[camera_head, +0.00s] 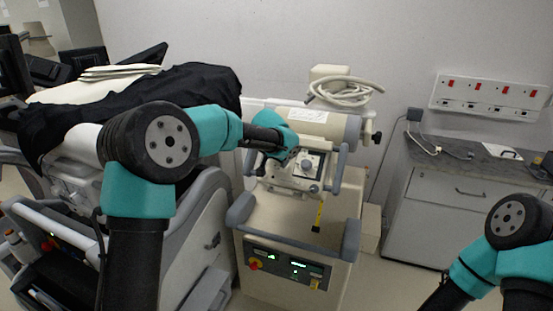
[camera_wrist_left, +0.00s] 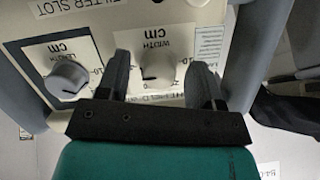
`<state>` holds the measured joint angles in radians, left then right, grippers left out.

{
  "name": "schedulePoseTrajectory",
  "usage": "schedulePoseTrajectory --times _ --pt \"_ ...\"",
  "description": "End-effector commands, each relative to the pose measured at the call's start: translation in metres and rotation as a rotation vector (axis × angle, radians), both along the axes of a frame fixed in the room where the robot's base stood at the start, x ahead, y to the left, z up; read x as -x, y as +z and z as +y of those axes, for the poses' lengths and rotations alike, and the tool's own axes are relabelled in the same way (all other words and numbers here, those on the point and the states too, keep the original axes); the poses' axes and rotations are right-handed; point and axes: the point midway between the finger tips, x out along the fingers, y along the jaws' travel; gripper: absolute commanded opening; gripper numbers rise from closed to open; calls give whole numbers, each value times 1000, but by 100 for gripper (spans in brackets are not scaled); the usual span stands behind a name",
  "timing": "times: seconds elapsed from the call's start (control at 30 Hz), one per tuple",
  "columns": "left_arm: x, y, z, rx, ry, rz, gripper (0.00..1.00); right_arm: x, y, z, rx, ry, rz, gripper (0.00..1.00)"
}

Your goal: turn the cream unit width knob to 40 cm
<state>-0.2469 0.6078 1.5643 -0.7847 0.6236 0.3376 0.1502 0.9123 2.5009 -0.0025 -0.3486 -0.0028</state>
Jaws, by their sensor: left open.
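In the left wrist view the width knob (camera_wrist_left: 161,74) is a pale round knob on a white dial labelled WIDTH CM, seen upside down. My left gripper (camera_wrist_left: 157,66) is open, with one finger on each side of the width knob; I cannot tell whether they touch it. Most of the dial's numbers are hidden, so the setting is unreadable. The length knob (camera_wrist_left: 68,80) is to the left. In the head view my left gripper (camera_head: 285,155) covers part of the panel. My right gripper is out of view.
Grey handle bars (camera_head: 285,240) run around the unit. A coiled cable (camera_head: 345,92) lies on its top. A bed with a black cover (camera_head: 205,85) stands close on the left. A grey-topped cabinet (camera_head: 430,205) is on the right, with floor between.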

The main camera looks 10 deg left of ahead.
Motion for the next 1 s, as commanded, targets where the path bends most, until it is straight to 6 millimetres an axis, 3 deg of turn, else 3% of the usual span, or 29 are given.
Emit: schedulePoseTrajectory --times 0.17,0.37,1.0 --pt "1 2 0 0 0 0 60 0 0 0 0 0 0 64" --pt "10 17 0 1 0 -2 60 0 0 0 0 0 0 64" --pt "72 118 -1 1 -1 -3 60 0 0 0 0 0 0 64"
